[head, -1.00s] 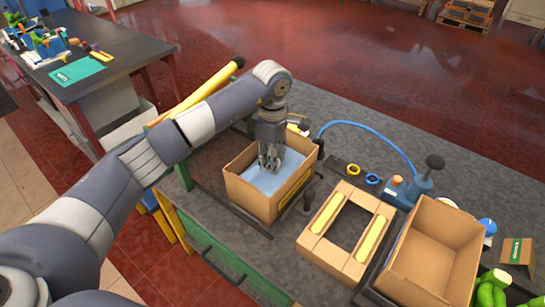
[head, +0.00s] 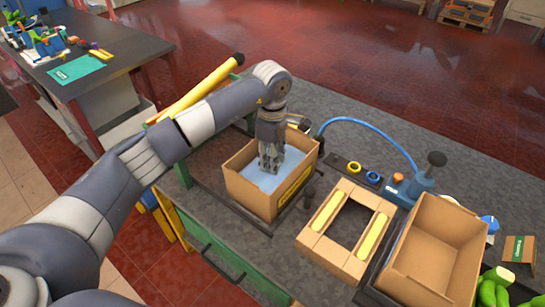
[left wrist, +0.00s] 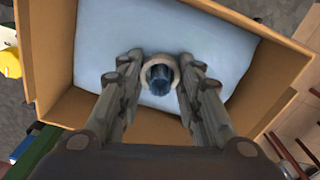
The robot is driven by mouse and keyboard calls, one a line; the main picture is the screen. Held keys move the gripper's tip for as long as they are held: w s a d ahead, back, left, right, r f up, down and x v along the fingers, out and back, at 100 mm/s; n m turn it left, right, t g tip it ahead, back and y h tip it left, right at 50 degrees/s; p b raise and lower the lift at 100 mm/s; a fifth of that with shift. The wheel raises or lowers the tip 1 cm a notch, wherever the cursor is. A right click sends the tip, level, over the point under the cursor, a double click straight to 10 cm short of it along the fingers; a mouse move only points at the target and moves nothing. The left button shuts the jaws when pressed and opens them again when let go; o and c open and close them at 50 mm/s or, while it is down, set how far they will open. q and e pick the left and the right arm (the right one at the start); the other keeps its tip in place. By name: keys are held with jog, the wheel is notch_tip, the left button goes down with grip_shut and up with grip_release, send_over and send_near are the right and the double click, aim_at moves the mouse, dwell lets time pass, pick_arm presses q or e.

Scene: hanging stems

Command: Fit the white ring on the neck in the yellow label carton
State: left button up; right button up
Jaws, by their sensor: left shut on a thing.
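The carton with the yellow label (head: 294,190) stands open on the grey bench, with a pale blue sheet (left wrist: 100,35) inside it. My left gripper (head: 271,168) reaches down into this carton. In the left wrist view its fingertips (left wrist: 160,72) are shut on both sides of a pale, off-white ring (left wrist: 148,64). A dark blue neck (left wrist: 160,80) shows inside the ring, so the ring appears to be around it. How far down the ring sits cannot be told. In the head view the gripper hides the ring and neck. My right gripper is not in view.
A cardboard frame with yellow strips (head: 334,252) and an open empty carton (head: 432,200) stand to the right. A yellow ring (head: 354,167) and a blue ring (head: 373,178) lie behind. A blue hose (head: 390,136) arcs to a blue device (head: 412,190).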

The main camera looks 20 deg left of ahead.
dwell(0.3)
pick_arm(q)
jog(key=o, duration=0.8)
jog(key=o, duration=0.4)
jog(key=shift+r, duration=0.1)
jog(key=shift+r+p, duration=0.3)
jog(key=shift+r, duration=0.1)
jog(key=shift+r+p, duration=0.45)
jog(key=shift+r, duration=0.55)
jog(key=shift+r, duration=0.1)
